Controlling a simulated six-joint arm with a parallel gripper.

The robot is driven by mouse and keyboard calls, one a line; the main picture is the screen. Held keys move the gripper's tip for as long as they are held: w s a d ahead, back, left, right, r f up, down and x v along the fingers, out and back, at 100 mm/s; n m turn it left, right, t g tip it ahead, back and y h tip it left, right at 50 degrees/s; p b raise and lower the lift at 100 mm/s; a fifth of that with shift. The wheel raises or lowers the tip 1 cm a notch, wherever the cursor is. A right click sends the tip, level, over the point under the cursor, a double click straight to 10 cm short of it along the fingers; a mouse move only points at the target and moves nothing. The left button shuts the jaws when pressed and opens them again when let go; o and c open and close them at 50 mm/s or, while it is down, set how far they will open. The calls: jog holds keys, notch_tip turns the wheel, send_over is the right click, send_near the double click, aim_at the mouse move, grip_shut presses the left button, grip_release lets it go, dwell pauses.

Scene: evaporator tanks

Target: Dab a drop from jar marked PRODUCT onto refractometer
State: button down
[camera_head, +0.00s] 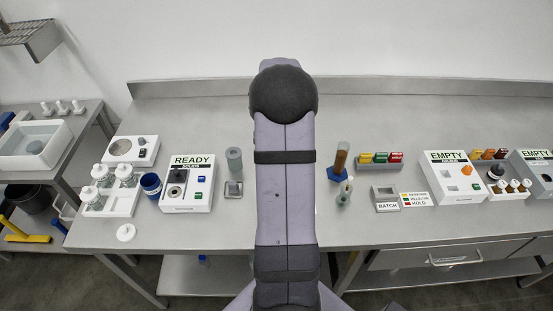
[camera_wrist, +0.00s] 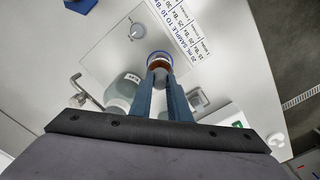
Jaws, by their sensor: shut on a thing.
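My gripper (camera_wrist: 161,82) shows in the wrist view, two blue-grey fingers pointing away from the camera. It is shut on a small grey rounded thing (camera_wrist: 160,76), mostly hidden between the fingers. Just beyond the fingertips is a round vessel (camera_wrist: 160,56) with a pale rim and amber-brown contents. I cannot tell whether the held thing touches it, and I read no PRODUCT label. A small metal-framed device (camera_wrist: 198,98) lies right of the fingers; it may be the refractometer. In the head view my arm hides the gripper and the bench behind it.
A pale-capped jar (camera_wrist: 122,88) and a bent metal handle (camera_wrist: 86,91) lie left of the fingers. A printed °Bx card (camera_wrist: 185,25) lies beyond. In the head view, the READY box (camera_head: 187,183) stands left, an amber cylinder (camera_head: 341,160) and EMPTY box (camera_head: 452,177) right.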

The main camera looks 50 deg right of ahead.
dwell(0.4)
jog(key=shift+r+p, duration=3.15)
jog(key=shift+r, duration=0.5)
jog(key=w+a+n, duration=0.3)
jog(key=w+a, duration=0.6)
jog(key=a, duration=0.4)
jog(key=w+a+f+n+p, duration=0.1)
jog(key=w+a+n, duration=0.2)
jog(key=w+a, duration=0.6)
jog(key=a, duration=0.4)
jog(key=shift+w+a, duration=0.15)
jog(key=shift+f, duration=0.1)
jog(key=shift+f+b, duration=0.65)
jog(key=shift+f, duration=0.9)
